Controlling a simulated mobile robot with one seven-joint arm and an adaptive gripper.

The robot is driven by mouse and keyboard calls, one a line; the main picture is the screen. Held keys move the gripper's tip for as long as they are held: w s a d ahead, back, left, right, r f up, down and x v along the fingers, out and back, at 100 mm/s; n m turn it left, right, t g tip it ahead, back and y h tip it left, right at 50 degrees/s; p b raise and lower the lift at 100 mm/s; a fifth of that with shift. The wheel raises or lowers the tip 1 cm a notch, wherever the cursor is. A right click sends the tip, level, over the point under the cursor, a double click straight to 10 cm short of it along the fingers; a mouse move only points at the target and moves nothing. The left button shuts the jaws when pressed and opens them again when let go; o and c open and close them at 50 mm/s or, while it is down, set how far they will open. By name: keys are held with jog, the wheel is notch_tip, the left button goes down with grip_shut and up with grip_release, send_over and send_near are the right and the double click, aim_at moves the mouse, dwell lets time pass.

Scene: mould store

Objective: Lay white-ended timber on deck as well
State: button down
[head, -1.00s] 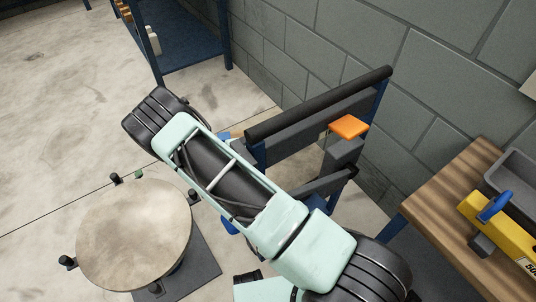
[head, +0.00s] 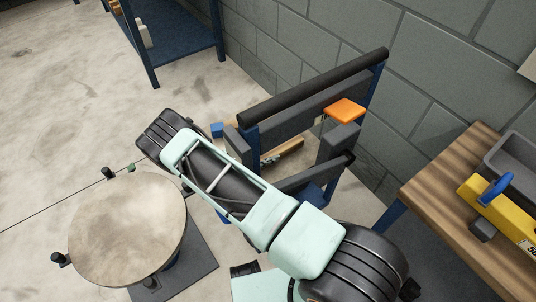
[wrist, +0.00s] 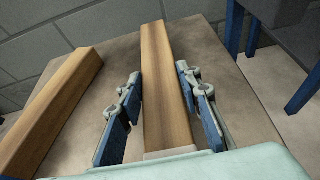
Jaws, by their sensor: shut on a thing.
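In the wrist view the white-ended timber (wrist: 168,85) runs away from me between the blue-padded fingers of my gripper (wrist: 165,118), its white end (wrist: 170,153) nearest me. My gripper is shut on it. A second timber (wrist: 50,105) lies to the left, apart from it and roughly lengthwise. A flat brownish surface (wrist: 115,65) is beneath both; I cannot tell whether the held timber touches it. In the head view my arm hides the gripper. Part of a timber (head: 283,152) shows between dark rails, and a blue end (head: 217,130) shows farther left.
A dark-railed frame with blue posts (head: 255,140) and an orange pad (head: 345,111) stands beside my arm. A round-topped stand (head: 128,230) is at lower left. A wooden bench (head: 440,185) with a yellow tool is at right, near the block wall (head: 400,60).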

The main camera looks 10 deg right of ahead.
jog(key=shift+f, duration=0.15)
jog(key=c, duration=1.4)
grip_release()
jog(key=shift+r, duration=0.3)
jog(key=p+v, duration=0.1)
jog(key=v, duration=1.1)
jog(key=shift+s+f, duration=0.1)
jog(key=shift+f, duration=0.1)
jog(key=shift+a, duration=0.15)
